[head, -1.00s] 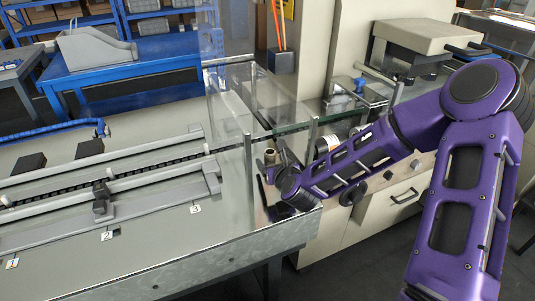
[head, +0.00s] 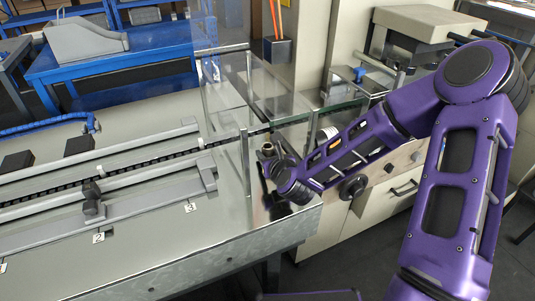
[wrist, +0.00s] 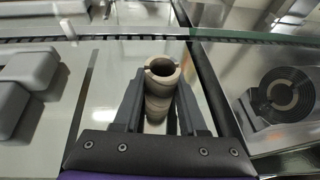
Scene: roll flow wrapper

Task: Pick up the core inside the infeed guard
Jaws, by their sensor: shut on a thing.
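The core (wrist: 162,70), a short tan-brown hollow cylinder, stands upright between my gripper's two dark fingers in the wrist view. My gripper (wrist: 160,90) is shut on it, one finger on each side, and its open top shows above them. Another tan round shape lies just below it in the picture, perhaps its reflection. In the head view the core (head: 267,149) is a small spot beside my gripper (head: 270,163), behind the clear panels of the infeed guard (head: 275,105). My wrist hides most of the fingers there. I cannot tell whether the core touches the surface.
Clear panels and metal posts (head: 245,165) stand close to my gripper. The conveyor rails (head: 150,165) run to the left. A dark ringed roll (wrist: 286,95) is on the right in the wrist view. A beige cabinet (head: 375,215) stands beside my forearm.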

